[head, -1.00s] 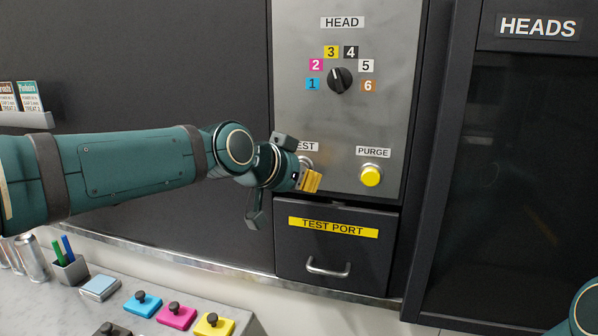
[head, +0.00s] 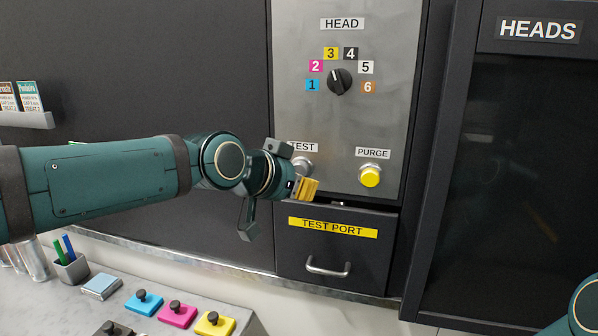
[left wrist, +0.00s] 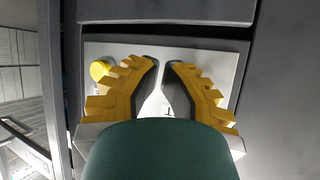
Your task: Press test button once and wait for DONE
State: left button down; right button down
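The silver test button (head: 304,164) sits under the TEST label (head: 302,147) on the grey panel, partly hidden by my left gripper. My left gripper (head: 309,188) has yellow-padded fingers and is just below and in front of the button; I cannot tell whether it touches. In the left wrist view the fingertips (left wrist: 161,65) nearly meet, with nothing visible between them, and the test button cannot be made out. No DONE text shows. My right gripper is out of view; only a bit of that arm shows at the right edge.
The yellow PURGE button (head: 370,176) is right of the test button. The head dial (head: 340,82) points up near 3. The TEST PORT drawer (head: 300,252) below looks shut. Cyan, magenta and yellow blocks (head: 213,322) lie on the counter at lower left.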

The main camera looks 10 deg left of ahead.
pick_arm(q)
jog(key=s, duration=0.5)
dwell(0.3)
jog(key=shift+a, duration=0.1)
dwell(0.5)
